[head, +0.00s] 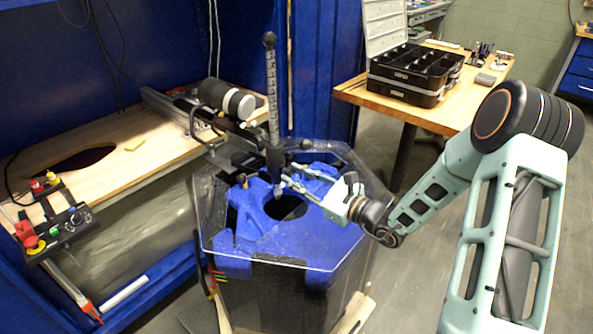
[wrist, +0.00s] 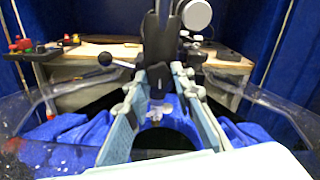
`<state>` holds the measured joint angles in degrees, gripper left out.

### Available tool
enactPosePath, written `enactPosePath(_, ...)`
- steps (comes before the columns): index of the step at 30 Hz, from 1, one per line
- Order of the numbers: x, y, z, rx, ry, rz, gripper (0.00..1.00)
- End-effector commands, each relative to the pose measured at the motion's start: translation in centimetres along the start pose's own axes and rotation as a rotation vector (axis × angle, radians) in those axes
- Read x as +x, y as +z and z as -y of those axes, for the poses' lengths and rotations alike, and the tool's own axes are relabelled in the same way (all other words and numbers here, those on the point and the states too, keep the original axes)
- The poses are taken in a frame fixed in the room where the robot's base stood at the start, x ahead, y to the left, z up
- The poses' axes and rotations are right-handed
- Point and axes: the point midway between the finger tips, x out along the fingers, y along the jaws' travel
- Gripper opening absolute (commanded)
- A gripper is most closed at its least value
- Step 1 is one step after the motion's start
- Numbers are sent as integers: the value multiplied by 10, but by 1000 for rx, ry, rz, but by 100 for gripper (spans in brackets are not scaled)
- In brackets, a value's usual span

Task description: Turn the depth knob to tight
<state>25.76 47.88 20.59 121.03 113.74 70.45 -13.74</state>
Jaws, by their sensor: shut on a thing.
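A tall marked depth rod (head: 272,90) with a black ball on top stands upright in a dark clamp (head: 275,158) over the tank. My gripper (head: 284,181) reaches in from the right at the foot of this clamp. In the wrist view, the fingers of my gripper (wrist: 160,78) stand on both sides of a dark part below the clamp, which I take for the depth knob (wrist: 157,88). The fingers hide much of it, and its tight or loose setting cannot be read.
The tank's clear lid (head: 225,250) surrounds a blue inner body (head: 250,222) with a dark opening. A black cylindrical thruster (head: 226,98) lies behind. A control panel (head: 52,220) stands at left. A wooden table (head: 455,110) with an open tool case (head: 415,70) is at back right.

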Motion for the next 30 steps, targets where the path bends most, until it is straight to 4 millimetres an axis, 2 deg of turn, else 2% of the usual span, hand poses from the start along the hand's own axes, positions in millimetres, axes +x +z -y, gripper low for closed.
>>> enactPosePath(9, 0, 0, 0, 108, 1, -1, 0)
enactPosePath(24, 0, -1, -1, 126, 1, -1, 0)
enactPosePath(25, 0, -1, -1, 126, 1, -1, 23)
enactPosePath(30, 0, -1, 0, 125, 0, -1, 40)
